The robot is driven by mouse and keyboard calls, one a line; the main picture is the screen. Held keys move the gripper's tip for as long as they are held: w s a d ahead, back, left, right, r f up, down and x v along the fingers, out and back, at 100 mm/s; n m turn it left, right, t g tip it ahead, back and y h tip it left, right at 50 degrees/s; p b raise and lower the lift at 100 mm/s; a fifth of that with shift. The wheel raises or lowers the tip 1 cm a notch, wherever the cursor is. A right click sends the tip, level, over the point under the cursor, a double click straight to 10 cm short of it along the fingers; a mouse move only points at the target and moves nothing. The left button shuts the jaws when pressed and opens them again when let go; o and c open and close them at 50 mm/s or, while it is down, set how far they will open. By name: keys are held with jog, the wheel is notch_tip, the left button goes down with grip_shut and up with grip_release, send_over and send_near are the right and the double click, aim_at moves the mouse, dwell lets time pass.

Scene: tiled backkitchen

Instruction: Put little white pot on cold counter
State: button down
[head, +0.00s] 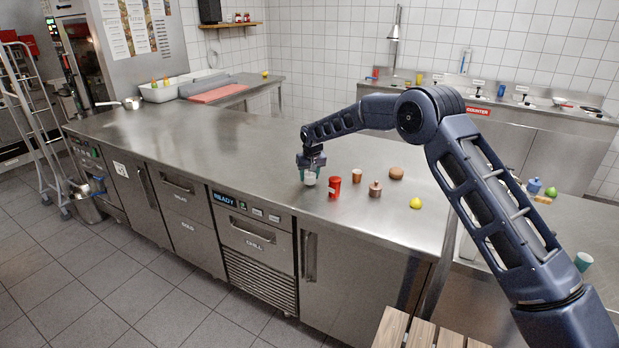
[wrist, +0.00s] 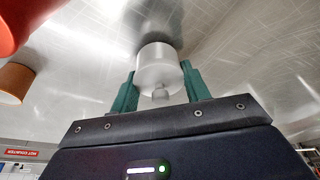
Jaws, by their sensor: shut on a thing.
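The little white pot (head: 310,179) is at the middle of the near steel counter, left of a red cup. My gripper (head: 310,170) reaches down from above and is shut on it. In the wrist view the white pot (wrist: 160,66), with a small knob, sits between the two teal fingers. Whether its base touches the steel or is just above it I cannot tell. The near counter top (head: 215,135) has a drawer labelled COLD (head: 187,226) and a panel reading CHILL on its front.
Close to the pot stand the red cup (head: 334,188), a small orange-brown cup (head: 357,176), a brown pot (head: 375,189), a brown round thing (head: 396,173) and a yellow-green fruit (head: 415,203). A red COUNTER sign (head: 478,111) marks the back counter. The near counter's left half is clear.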

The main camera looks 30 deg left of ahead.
jog(key=shift+f, duration=0.4)
jog(key=shift+f, duration=0.15)
jog(key=c, duration=0.7)
grip_release()
jog(key=v, duration=1.2)
